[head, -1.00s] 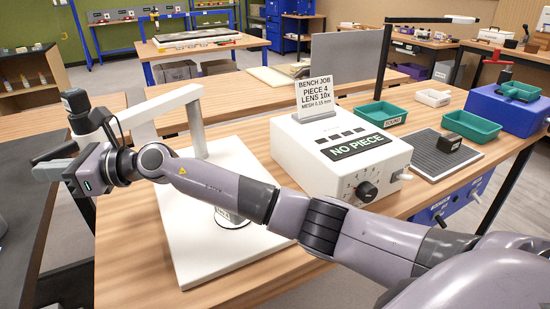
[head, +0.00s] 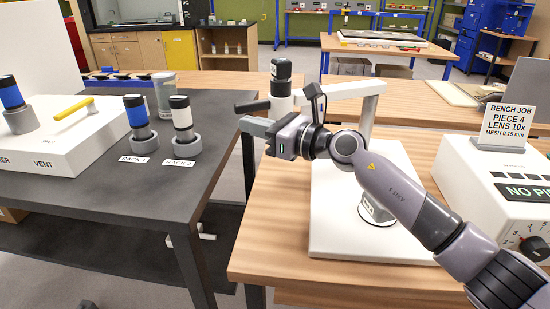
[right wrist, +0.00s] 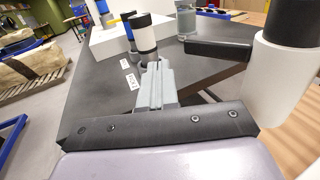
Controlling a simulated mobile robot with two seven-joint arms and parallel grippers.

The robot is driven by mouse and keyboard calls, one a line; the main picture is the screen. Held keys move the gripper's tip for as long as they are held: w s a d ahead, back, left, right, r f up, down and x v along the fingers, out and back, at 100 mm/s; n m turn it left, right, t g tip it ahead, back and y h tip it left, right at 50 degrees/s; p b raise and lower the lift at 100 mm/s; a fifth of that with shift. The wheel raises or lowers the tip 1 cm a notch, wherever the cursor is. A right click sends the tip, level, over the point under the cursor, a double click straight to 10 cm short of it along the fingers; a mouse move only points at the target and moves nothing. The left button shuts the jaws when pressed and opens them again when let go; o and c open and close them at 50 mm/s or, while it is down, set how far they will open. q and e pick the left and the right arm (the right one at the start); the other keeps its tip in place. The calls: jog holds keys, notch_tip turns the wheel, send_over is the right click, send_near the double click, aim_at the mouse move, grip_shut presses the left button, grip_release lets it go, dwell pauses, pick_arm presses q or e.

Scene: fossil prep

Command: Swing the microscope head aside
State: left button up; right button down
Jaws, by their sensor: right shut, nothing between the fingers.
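The microscope head (head: 282,100) is a white cylinder with a black top, at the end of a white arm (head: 335,90) on a post. In the right wrist view, the shut fingers (right wrist: 155,85) lie left of the handle (right wrist: 218,49) and head (right wrist: 282,80). My left gripper is out of view.
A dark table (head: 90,190) stands left, with a white vent box (head: 60,135), a blue-banded cylinder (head: 138,115), a white-banded cylinder (head: 182,120) and a glass (head: 164,92). A control box (head: 500,190) reading "NO PIECE" stands right. A gap separates table and bench.

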jog(key=s+d+p, duration=0.3)
jog(key=s, duration=0.6)
jog(key=shift+d, duration=0.35)
jog(key=shift+f, duration=0.15)
